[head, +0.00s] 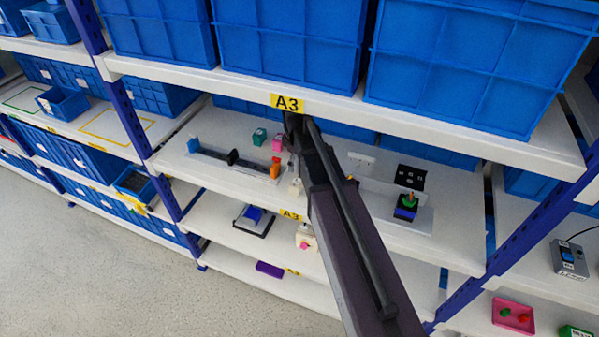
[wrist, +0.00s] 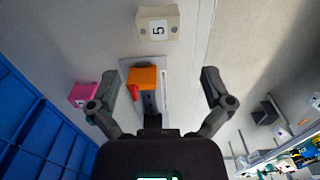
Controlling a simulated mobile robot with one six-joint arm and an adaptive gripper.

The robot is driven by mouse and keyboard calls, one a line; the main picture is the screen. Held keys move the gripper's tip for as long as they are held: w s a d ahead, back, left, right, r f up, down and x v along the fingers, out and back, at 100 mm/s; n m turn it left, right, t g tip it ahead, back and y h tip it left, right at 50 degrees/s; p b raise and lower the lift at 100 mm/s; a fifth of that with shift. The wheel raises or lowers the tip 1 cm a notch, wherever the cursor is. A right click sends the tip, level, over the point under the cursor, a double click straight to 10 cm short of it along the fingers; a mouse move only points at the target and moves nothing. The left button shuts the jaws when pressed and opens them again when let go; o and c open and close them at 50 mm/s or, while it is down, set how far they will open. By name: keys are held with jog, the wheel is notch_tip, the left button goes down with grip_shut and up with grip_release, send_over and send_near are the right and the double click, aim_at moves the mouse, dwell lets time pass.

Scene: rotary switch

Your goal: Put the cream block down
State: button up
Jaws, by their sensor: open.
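The cream block (wrist: 158,25), marked with a 5, is in the wrist view at the top, ahead of my fingertips. It appears to rest on the white shelf board near its front edge. In the head view a small part of the cream block (head: 296,187) shows beside my arm, near the A3 shelf edge. My gripper (wrist: 160,85) is open, its fingers wide apart. Nothing is held between them, and they are apart from the cream block.
An orange block (wrist: 143,76) at the end of a grey rail lies below the cream block in the wrist view. A pink block (wrist: 82,93) stands to the left. Blue bins (wrist: 35,130) line the back. The shelf board above (head: 350,108) overhangs my arm.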

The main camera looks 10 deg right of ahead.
jog(key=s+m, duration=1)
jog(key=s, duration=0.6)
jog(key=shift+a+m, duration=0.2)
jog(key=shift+m, duration=0.1)
jog(key=shift+f, duration=0.1)
dwell(0.5)
notch_tip(320, 180, down, 12)
jog(key=b, duration=1.1)
jog(key=shift+r+b, duration=0.2)
jog(key=shift+b, duration=0.2)
